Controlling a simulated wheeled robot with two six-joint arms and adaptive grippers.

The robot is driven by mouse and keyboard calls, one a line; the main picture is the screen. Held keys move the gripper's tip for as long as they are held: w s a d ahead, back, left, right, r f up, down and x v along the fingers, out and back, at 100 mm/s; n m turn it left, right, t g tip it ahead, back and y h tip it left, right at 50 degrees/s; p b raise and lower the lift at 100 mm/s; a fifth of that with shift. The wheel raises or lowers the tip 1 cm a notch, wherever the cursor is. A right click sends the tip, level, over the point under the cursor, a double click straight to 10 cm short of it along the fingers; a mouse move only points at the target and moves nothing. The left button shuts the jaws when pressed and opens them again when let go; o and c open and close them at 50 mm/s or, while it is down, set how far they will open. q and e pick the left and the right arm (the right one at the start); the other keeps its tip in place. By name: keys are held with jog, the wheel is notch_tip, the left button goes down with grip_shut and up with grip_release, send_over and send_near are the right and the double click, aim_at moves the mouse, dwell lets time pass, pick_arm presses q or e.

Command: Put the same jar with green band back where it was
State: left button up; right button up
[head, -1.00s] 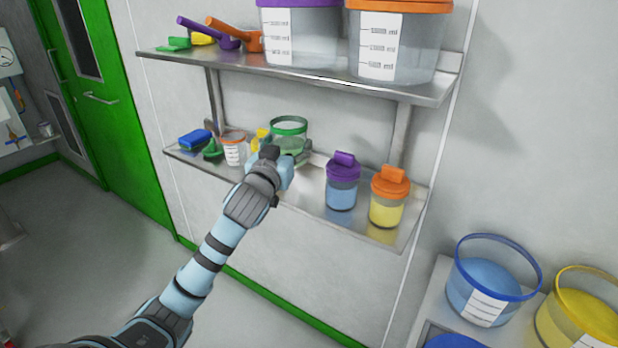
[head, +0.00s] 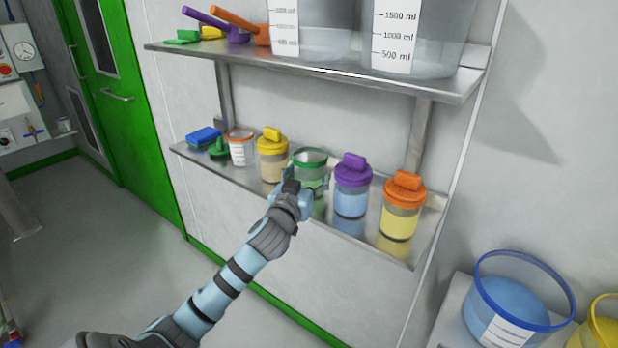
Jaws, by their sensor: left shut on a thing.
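The clear jar with green band (head: 311,157) is at the lower wall shelf, in the gap between a yellow-lidded jar (head: 272,147) and a purple-lidded jar (head: 352,190). It looks upright and open-topped. My left gripper (head: 307,186) is shut on it from the front and hides part of its lower body. I cannot tell whether its base touches the shelf. My right gripper is not in view.
The lower shelf (head: 402,249) also holds an orange-lidded jar (head: 400,212), an orange-rimmed beaker (head: 240,150) and a blue sponge-like block (head: 203,137). An upper shelf (head: 330,73) with large measuring containers overhangs it. A blue-rimmed tub (head: 505,310) stands lower right.

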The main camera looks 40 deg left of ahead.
pick_arm(q)
jog(key=shift+f, duration=0.1)
jog(key=o, duration=2)
jog(key=shift+c, duration=0.2)
jog(key=shift+s+d, duration=0.1)
jog(key=shift+s, duration=0.05)
jog(key=p+v, duration=0.1)
jog(key=v, duration=1)
jog(key=shift+s, duration=0.3)
jog(key=shift+d, duration=0.1)
